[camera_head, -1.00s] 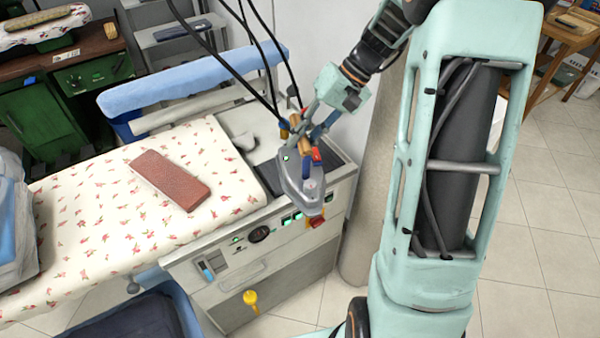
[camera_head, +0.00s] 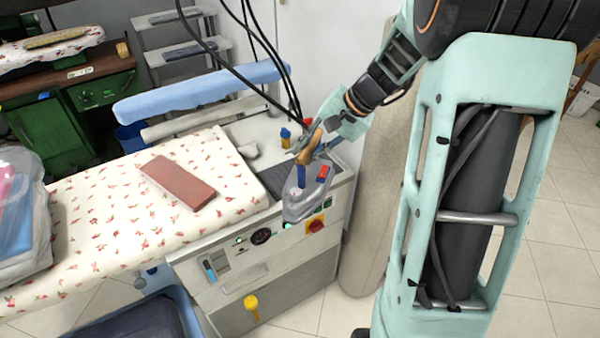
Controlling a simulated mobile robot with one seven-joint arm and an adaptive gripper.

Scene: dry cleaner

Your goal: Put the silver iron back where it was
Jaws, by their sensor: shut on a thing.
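The silver iron (camera_head: 306,198) has a grey body, a wooden handle, a red part on top and black cables rising from it. It is at the right end of the ironing station, over or on the dark rest plate (camera_head: 273,181); whether it touches the plate I cannot tell. My gripper (camera_head: 312,146) is shut on the iron's wooden handle from the upper right. The fingertips are partly hidden by the handle and the iron.
A reddish-brown block (camera_head: 178,182) lies on the floral ironing board (camera_head: 110,222). A small blue and yellow bottle (camera_head: 285,138) stands behind the iron. A blue padded arm (camera_head: 200,92) runs along the back. Control buttons and a red switch (camera_head: 316,225) are on the front panel.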

